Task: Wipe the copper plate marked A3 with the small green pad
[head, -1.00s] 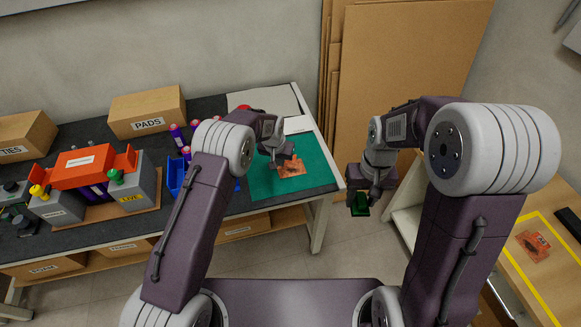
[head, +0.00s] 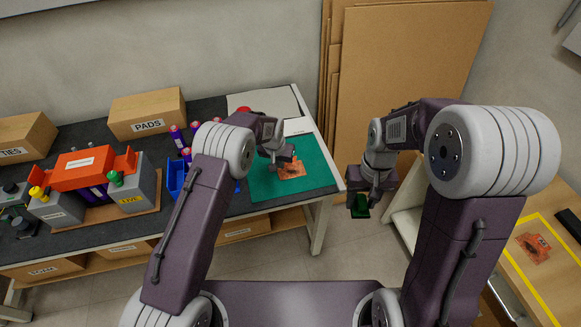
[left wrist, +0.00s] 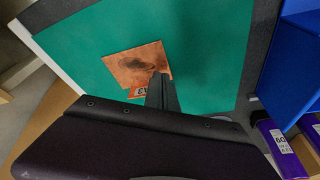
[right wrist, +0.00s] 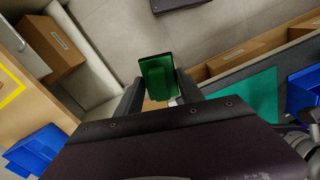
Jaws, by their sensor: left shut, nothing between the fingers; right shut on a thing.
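A copper plate (head: 292,171) lies on the green mat. In the left wrist view the plate (left wrist: 130,66) has a dark smudge, and a partly covered, upside-down mark that looks like A3. My left gripper (head: 275,160) is shut and empty at the plate; its fingertips (left wrist: 161,80) overlap the plate's edge there. I cannot tell if they touch it. My right gripper (head: 360,194) is shut on the small green pad (head: 361,211), held in the air right of the mat. The pad (right wrist: 156,82) also shows between the fingers in the right wrist view.
The green mat (head: 320,176) lies at the right end of the dark bench, with blue bins (head: 175,178) and a PADS box (head: 147,112) to its left. Another copper plate (head: 530,254) lies inside yellow tape on the right table. Open floor shows between the tables.

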